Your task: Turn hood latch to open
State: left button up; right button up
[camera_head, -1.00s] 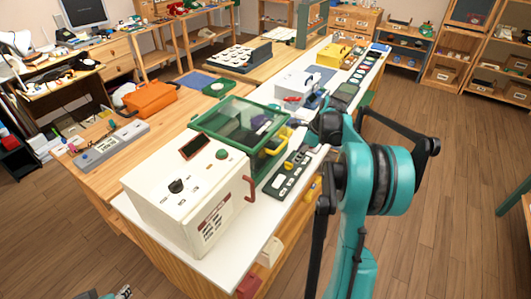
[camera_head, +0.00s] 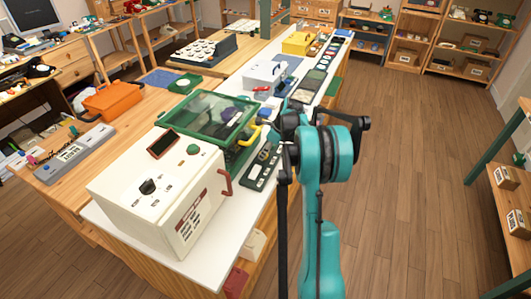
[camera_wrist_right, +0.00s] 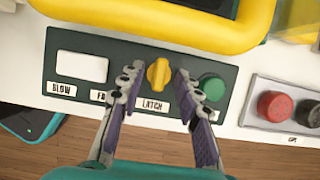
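The yellow latch knob (camera_wrist_right: 158,75) sits on a dark panel (camera_wrist_right: 130,47), above a label reading LATCH. My right gripper (camera_wrist_right: 158,88) is open, with one finger on each side of the knob; a gap shows on both sides. The hood (camera_head: 212,112) is a green-framed clear box, with its lid down, on the white bench top in the head view. Its yellow handle (camera_wrist_right: 165,32) crosses the top of the right wrist view. In the head view my right arm hides the knob and fingertips. My left gripper is not in view.
A green button (camera_wrist_right: 212,88) is close to the right finger, and a white rectangle (camera_wrist_right: 82,67) is left of the knob. A neighbouring panel has a red knob (camera_wrist_right: 277,105). A white box (camera_head: 165,190) with a red handle stands in front of the hood.

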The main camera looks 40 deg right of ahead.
grip_shut()
jog(key=n+p, duration=0.1)
jog(key=n, duration=0.1)
jog(key=n+y, duration=0.1)
jog(key=shift+w+d+r+n+g+p, duration=0.1)
jog(key=shift+d+r+n+g+p, duration=0.05)
jog(key=shift+n+g+p, duration=0.25)
jog(key=n, duration=0.2)
jog(key=n+g+y+p, duration=0.1)
jog(key=n, duration=0.1)
jog(key=shift+w+d+n+g+p, duration=0.1)
jog(key=shift+w+n+g+p, duration=0.1)
jog(key=shift+n+g+p, duration=0.1)
jog(key=n, duration=0.2)
jog(key=n+g+p, duration=0.1)
jog(key=n, duration=0.1)
jog(key=shift+w+g, duration=0.15)
jog(key=shift+g, duration=0.15)
jog(key=shift+w+n+g+p, duration=0.15)
jog(key=shift+n+g+p, duration=0.65)
jog(key=shift+n, duration=1.2)
